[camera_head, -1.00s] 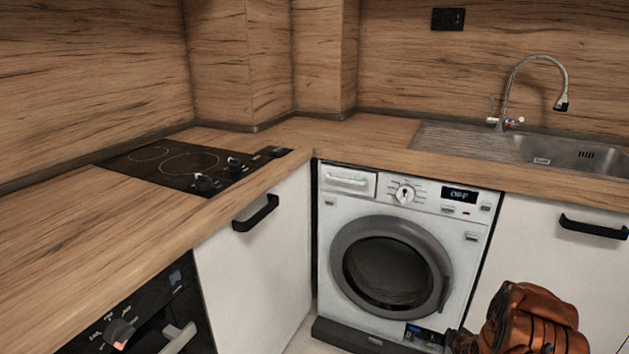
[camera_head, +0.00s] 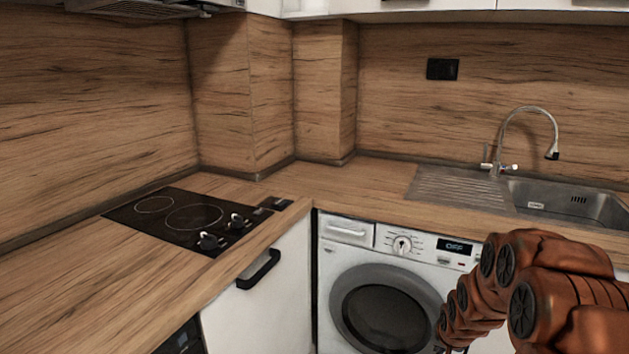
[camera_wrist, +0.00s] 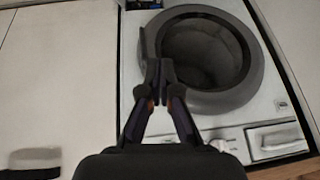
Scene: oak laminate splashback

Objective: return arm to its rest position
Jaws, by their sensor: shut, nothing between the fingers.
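My orange-brown arm (camera_head: 535,290) is at the lower right of the head view, in front of the washing machine's right side and the cabinet beside it. My gripper (camera_wrist: 160,70) shows in the wrist view with its fingertips together and nothing between them. Behind the fingertips is the round door of the washing machine (camera_wrist: 228,92), which appears upside down there. I cannot tell the exact gap between the fingers and the door. In the head view the gripper's fingers do not show clearly.
The washing machine (camera_head: 341,254) is closed, under the wooden counter (camera_head: 330,182). A black hob (camera_head: 150,222) lies on the left counter. A sink (camera_head: 565,199) with a tall tap (camera_head: 553,130) is at right. A cabinet handle (camera_head: 259,270) sticks out at centre left. Upper cabinets (camera_head: 440,5) edge the top.

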